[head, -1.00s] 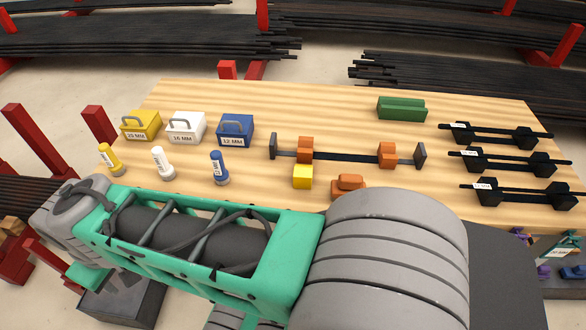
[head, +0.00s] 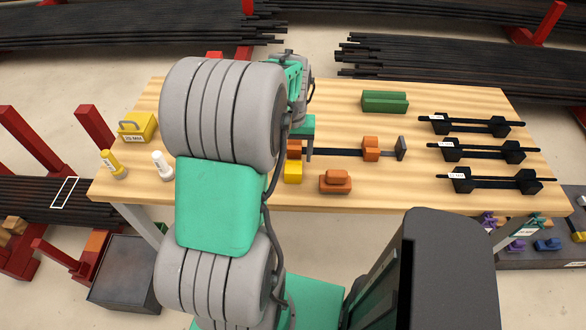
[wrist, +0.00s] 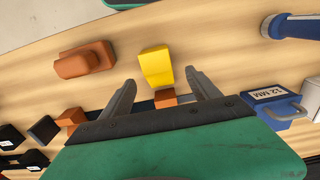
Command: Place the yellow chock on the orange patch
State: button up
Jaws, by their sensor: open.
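The yellow chock (head: 293,172) stands on the wooden table near its front edge, beside an orange block (head: 294,154) on the dark bar. My gripper (head: 308,142) is over the table just behind the chock, partly hidden by my arm. In the wrist view the two fingers of my gripper (wrist: 160,77) are spread. The yellow chock (wrist: 156,66) shows between and just beyond the fingertips; I see no contact. An orange surface (head: 96,241) shows low on the left by the red posts; I cannot tell if it is the orange patch.
An orange-brown stepped block (head: 335,182) lies right of the chock. A second orange block (head: 371,148) sits on the bar. A blue 12 MM box (wrist: 278,106) shows in the wrist view. A green block (head: 385,102) and black racks (head: 490,152) are further right.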

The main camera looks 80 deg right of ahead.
aim_at(294, 164)
jog(key=f, duration=0.1)
jog(key=f+p, duration=0.1)
jog(key=f, duration=0.2)
jog(key=shift+s+a+f, duration=0.15)
jog(key=shift+s+a, duration=0.1)
jog(key=shift+d+f, duration=0.1)
jog(key=shift+f, duration=0.35)
jog(key=shift+c, duration=0.4)
grip_shut()
jog(key=shift+r, duration=0.2)
